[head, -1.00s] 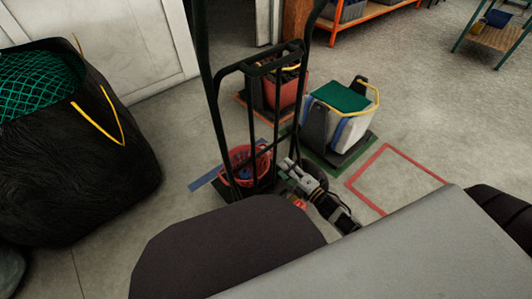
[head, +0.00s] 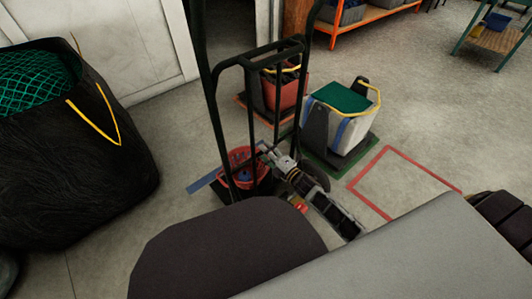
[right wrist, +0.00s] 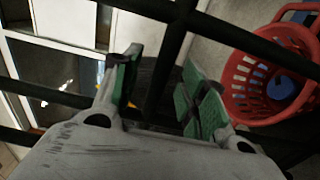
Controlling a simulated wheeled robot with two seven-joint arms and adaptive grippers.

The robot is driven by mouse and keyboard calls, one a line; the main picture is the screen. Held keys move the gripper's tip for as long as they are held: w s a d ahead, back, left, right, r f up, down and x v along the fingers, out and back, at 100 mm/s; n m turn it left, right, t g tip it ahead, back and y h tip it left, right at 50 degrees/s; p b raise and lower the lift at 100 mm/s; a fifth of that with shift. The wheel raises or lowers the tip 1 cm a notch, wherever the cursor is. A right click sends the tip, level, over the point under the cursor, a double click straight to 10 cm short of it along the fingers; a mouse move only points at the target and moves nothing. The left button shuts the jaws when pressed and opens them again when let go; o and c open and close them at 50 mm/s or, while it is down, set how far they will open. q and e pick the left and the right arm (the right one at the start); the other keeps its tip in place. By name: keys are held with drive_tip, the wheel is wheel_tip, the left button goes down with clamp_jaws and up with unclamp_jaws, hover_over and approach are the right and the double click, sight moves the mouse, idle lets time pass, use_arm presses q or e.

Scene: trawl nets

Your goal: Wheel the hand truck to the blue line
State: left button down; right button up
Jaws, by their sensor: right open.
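The black hand truck (head: 203,50) stands upright in the middle of the head view. A red basket (head: 238,158) shows low behind its bars, and also in the right wrist view (right wrist: 242,75). The blue line (head: 204,181) lies on the floor to the left of the basket, partly hidden by the truck. My right gripper (head: 268,152) is at the truck's lower frame. In the right wrist view it is open (right wrist: 162,92), and a black bar of the truck (right wrist: 172,45) runs between its fingers; contact cannot be told. My left gripper is not in view.
A big black bag with green net (head: 70,150) stands at the left. A red crate (head: 282,90) and a grey tub with green net (head: 342,115) stand behind, to the right. A red floor outline (head: 388,148) is empty. An orange shelf (head: 335,32) is at the back.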

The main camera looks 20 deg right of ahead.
drive_tip(key=shift+x, duration=0.9)
clamp_jaws()
